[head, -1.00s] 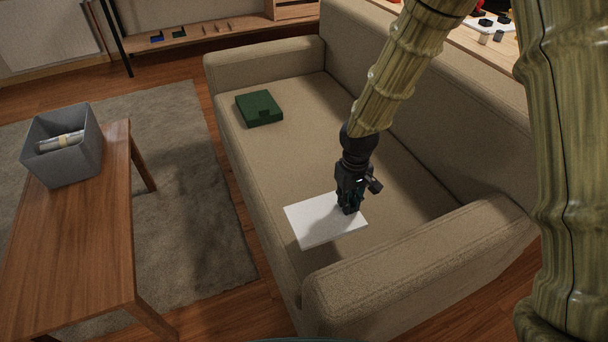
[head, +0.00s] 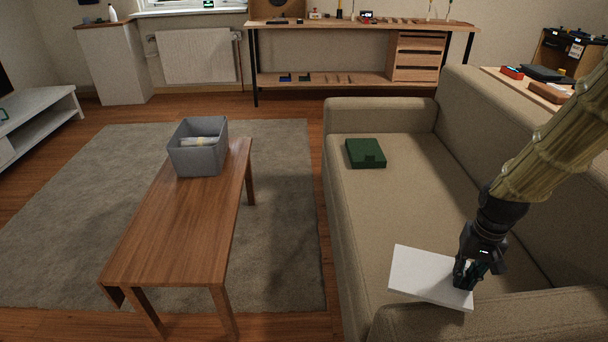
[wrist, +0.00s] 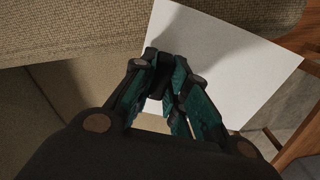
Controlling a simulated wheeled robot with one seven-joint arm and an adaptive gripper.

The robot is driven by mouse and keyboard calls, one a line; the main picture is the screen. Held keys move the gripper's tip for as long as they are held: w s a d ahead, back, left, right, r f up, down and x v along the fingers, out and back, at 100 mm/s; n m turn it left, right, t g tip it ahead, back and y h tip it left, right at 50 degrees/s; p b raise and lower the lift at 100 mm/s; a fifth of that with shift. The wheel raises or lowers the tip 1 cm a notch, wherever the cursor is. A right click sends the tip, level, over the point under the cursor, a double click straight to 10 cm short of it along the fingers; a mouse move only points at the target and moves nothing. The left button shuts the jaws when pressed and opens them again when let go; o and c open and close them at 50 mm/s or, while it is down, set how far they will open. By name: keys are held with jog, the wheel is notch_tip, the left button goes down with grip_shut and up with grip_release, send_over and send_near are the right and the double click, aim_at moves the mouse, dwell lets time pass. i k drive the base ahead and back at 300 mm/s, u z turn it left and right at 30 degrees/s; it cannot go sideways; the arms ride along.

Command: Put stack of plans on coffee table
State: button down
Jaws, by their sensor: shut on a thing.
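The stack of plans, a flat white sheet-like slab (head: 425,275), is held over the near end of the sofa seat in the head view. My gripper (head: 466,279) is shut on its right edge. In the wrist view the white stack (wrist: 225,65) spreads out beyond my gripper (wrist: 165,90), whose fingers pinch its near edge. The stack looks slightly tilted and apart from the seat. The wooden coffee table (head: 175,235) stands left of the sofa, with its near and middle top bare.
A grey bin (head: 198,158) with rolled papers stands on the table's far end. A green box (head: 365,153) lies on the sofa seat. The sofa's near armrest (head: 480,322) is close below my gripper. A strip of rug and floor separates sofa and table.

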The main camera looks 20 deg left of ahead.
aim_at(167, 241)
jog(key=k, duration=0.9)
jog(key=u, duration=0.7)
jog(key=i, duration=0.7)
jog(key=u, duration=1)
jog(key=i, duration=0.75)
jog(key=u, duration=0.15)
